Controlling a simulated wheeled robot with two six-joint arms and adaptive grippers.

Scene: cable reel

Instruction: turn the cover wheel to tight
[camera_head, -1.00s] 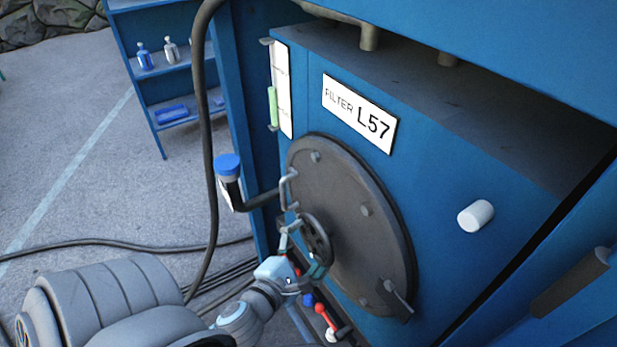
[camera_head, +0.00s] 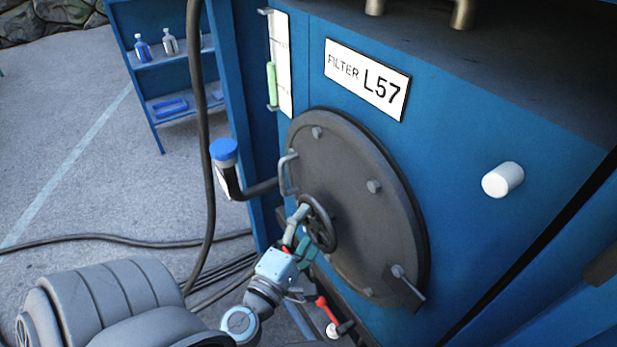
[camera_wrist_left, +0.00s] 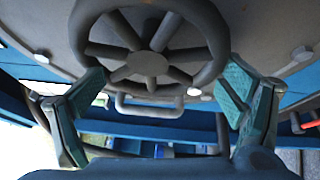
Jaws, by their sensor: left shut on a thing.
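The dark cover wheel (camera_head: 322,225) is a spoked handwheel on the round grey cover (camera_head: 350,185), on the front of the blue filter housing. In the left wrist view the wheel (camera_wrist_left: 147,66) fills the upper middle, with its hub and spokes clear. My left gripper (camera_head: 301,233) is at the wheel from the lower left. The exact contact is hard to see in the head view. My right gripper is not in view.
A bent pipe with a blue cap (camera_head: 224,150) stands left of the cover, beside a hanging black hose (camera_head: 203,130). A small latch (camera_head: 403,286) is at the cover's lower right. A red-handled valve (camera_head: 326,311) is below. A white knob (camera_head: 502,180) sticks out at right.

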